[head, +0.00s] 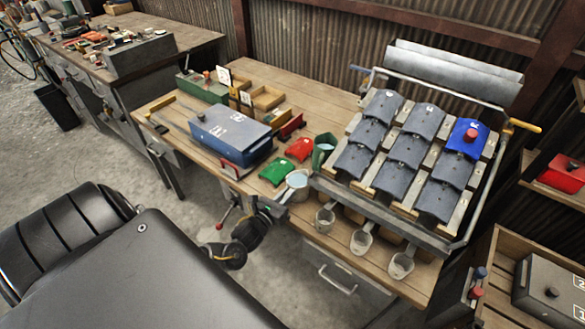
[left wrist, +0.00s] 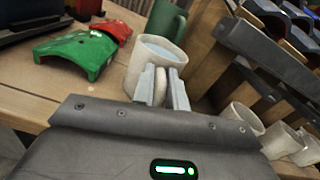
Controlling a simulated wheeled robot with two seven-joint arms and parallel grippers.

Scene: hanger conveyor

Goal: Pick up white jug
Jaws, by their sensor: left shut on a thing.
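The white jug (head: 298,180) is upright near the front edge of the workbench, with pale blue showing inside its mouth. It also shows in the left wrist view (left wrist: 150,60), where its handle faces me. My left gripper (head: 284,196) reaches it from the front edge of the bench. In the left wrist view its two fingers (left wrist: 162,90) are shut on the jug's handle, one on each side. I cannot tell whether the jug's base touches the bench. My right gripper is not in view.
A green jug (head: 322,152) stands just behind the white jug. Green (head: 277,171) and red (head: 299,149) curved pieces lie to its left, near a blue box (head: 230,133). The rack of grey plates (head: 403,150) is close on the right, with three pale cups (head: 361,241) along its front.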

